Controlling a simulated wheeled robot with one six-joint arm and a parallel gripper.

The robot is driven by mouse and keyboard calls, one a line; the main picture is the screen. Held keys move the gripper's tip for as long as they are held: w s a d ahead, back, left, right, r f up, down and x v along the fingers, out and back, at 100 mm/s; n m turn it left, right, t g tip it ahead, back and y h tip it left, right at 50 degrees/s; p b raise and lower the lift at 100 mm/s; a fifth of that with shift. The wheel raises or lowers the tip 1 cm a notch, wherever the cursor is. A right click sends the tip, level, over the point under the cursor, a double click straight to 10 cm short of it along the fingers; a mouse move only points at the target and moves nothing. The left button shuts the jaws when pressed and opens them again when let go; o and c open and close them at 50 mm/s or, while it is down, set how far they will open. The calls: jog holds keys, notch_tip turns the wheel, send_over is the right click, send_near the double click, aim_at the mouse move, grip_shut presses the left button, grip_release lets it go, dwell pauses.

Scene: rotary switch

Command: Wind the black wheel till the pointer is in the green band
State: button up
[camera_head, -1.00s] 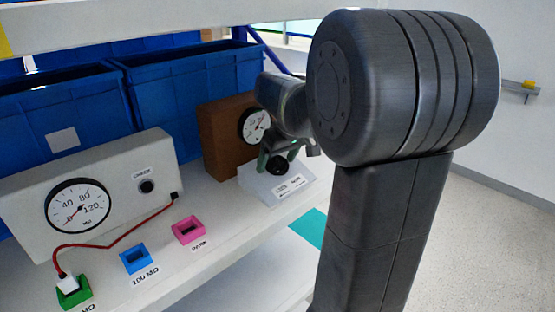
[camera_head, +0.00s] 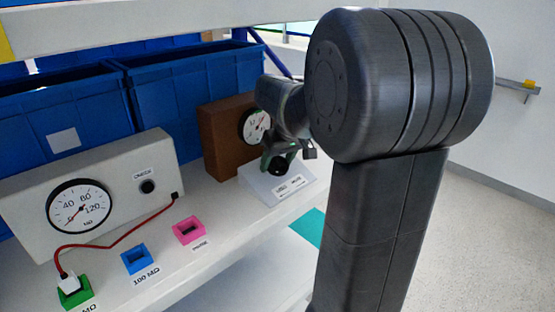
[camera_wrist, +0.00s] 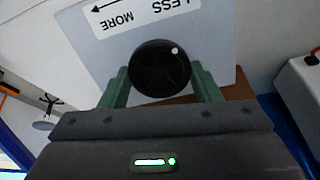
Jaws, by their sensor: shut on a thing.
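The black wheel (camera_head: 278,166) sits on the sloped face of a small white box (camera_head: 262,187) with a printed label. In the wrist view the wheel (camera_wrist: 160,68) is a round black knob with a white dot at its upper right. My gripper (camera_wrist: 160,78) is shut on the wheel, one green finger on each side. A round dial (camera_head: 254,126) is on the brown box (camera_head: 222,140) behind the white box. My arm partly hides this dial. Its pointer and any green band are too small to make out.
A grey meter box (camera_head: 110,190) stands at the left, its red cable (camera_head: 105,246) running to the green socket (camera_head: 75,293). Blue (camera_head: 136,259) and pink (camera_head: 189,230) sockets stand on the shelf. Blue crates (camera_head: 195,90) fill the back.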

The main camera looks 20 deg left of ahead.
jog(key=m+p, duration=0.1)
jog(key=m, duration=0.3)
jog(key=shift+d+r+p, duration=0.1)
jog(key=shift+r+p, duration=0.05)
jog(key=shift+p, duration=0.25)
jog(key=m+p, duration=0.2)
jog(key=m, duration=0.2)
jog(key=shift+w+m, duration=0.1)
jog(key=shift+m, duration=0.3)
jog(key=m+p, duration=0.1)
jog(key=m, duration=0.3)
jog(key=shift+d+p, duration=0.15)
jog(key=shift+p, duration=0.25)
jog(key=shift+d+f+m+p, duration=0.15)
jog(key=shift+m+p, duration=0.8)
jog(key=shift+m, duration=1.55)
jog(key=o, duration=1)
jog(key=shift+f, duration=0.1)
